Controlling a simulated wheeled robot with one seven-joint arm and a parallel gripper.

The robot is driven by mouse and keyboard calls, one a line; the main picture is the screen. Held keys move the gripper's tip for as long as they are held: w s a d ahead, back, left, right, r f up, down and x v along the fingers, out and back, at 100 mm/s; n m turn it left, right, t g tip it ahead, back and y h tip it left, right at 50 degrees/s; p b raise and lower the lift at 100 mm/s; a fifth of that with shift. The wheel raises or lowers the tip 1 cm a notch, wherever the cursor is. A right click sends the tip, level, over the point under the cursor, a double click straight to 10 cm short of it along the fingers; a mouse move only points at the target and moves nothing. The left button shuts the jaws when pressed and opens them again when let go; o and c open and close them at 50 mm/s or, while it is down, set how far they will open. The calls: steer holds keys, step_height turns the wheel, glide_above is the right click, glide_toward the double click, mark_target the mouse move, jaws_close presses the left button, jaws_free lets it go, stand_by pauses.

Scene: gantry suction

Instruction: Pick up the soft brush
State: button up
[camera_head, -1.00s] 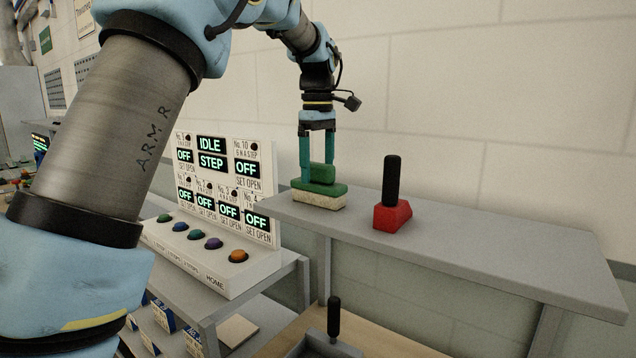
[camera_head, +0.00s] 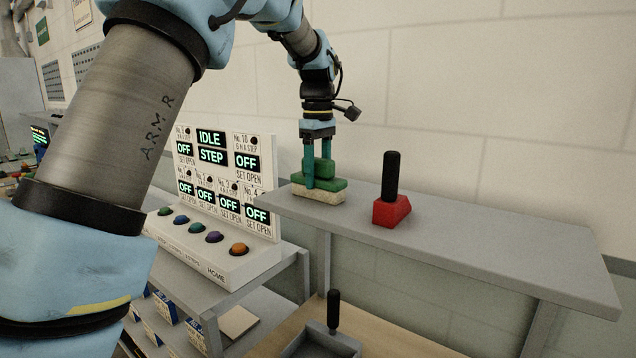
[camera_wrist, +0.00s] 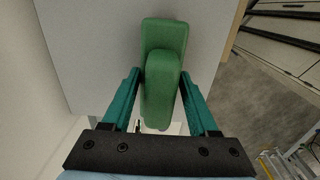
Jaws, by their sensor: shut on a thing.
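The soft brush (camera_head: 328,185) has a green body with a raised green grip and a pale cream bristle underside. It stands upright at the left end of the grey shelf (camera_head: 470,247), bristles down on the surface. My gripper (camera_head: 317,174) points down from above, with its teal fingers shut on the raised green grip. In the wrist view, the green brush (camera_wrist: 163,40) lies between the two fingers of my gripper (camera_wrist: 162,72). The bristles are hidden in that view.
A red block with a black upright handle (camera_head: 391,211) stands on the shelf just right of the brush. A control panel with coloured buttons (camera_head: 220,190) is left and lower. A grey tray with a black handle (camera_head: 333,312) sits below. The shelf's right part is clear.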

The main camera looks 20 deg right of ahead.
steer(key=c, duration=0.5)
steer(key=shift+r, duration=0.15)
